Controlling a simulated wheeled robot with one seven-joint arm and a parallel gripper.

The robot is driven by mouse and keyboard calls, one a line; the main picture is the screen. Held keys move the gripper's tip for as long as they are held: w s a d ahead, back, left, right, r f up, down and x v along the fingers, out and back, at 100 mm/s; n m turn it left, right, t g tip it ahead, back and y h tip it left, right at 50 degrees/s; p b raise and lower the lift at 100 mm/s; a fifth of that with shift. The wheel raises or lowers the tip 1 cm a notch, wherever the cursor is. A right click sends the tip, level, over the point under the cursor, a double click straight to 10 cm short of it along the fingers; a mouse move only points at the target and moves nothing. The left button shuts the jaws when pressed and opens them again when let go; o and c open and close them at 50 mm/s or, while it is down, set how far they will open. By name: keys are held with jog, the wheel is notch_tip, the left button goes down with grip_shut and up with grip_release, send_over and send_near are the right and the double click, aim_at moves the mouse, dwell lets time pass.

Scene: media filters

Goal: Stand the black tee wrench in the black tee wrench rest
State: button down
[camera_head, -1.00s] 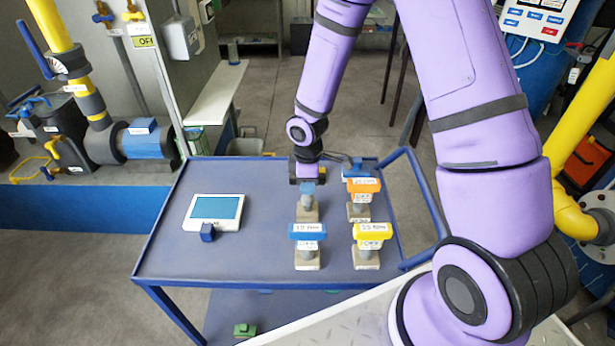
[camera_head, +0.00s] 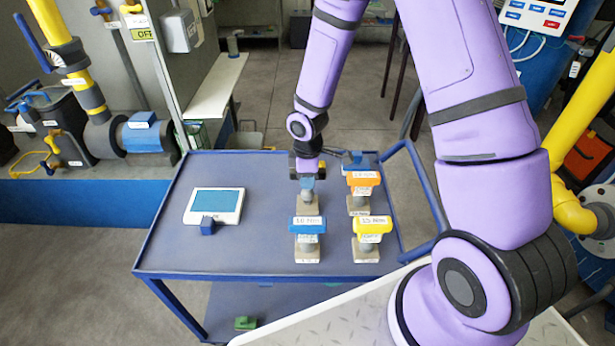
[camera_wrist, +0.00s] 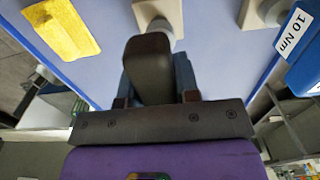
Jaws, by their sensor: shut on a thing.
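In the wrist view the wrench's dark handle (camera_wrist: 148,68) sits between my fingers. In the head view a grey-blue piece (camera_head: 307,184) shows under my gripper, directly above a beige rest (camera_head: 308,208). I cannot tell whether the wrench's shaft is in that rest or just over it. The handle is mostly hidden by my gripper in the head view.
A blue wrench (camera_head: 307,224) marked 10 Nm stands in front, with a yellow one (camera_head: 371,225) and an orange one (camera_head: 362,180) to the right. A blue object (camera_head: 356,162) is behind.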

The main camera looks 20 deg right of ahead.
jog(key=shift+f, duration=1.3)
jog(key=c, duration=0.8)
grip_release()
notch_tip(320, 180, up, 11)
jog(key=shift+r, duration=0.1)
jog(key=s+d+r+m+t+h, duration=0.1)
jog(key=s+d+r+m, duration=0.15)
jog(key=r, duration=0.65)
jog(key=s+d+r+m+t, duration=0.15)
jog(key=s+r+m, duration=0.25)
jog(key=r, duration=0.5)
jog(key=s+d+r+m+t, duration=0.1)
jog(key=s+r+m, duration=0.1)
jog(key=s+r, duration=0.2)
jog(key=s+d+r+m, duration=0.1)
jog(key=s+r+m, duration=0.1)
jog(key=s+r, duration=0.2)
jog(key=s+d+r+m+t+y, duration=0.1)
jog(key=s+r+m, duration=0.2)
jog(key=s, duration=0.6)
jog(key=shift+s+r+t, duration=0.3)
jog(key=shift+r+t, duration=0.05)
jog(key=shift+r, duration=0.3)
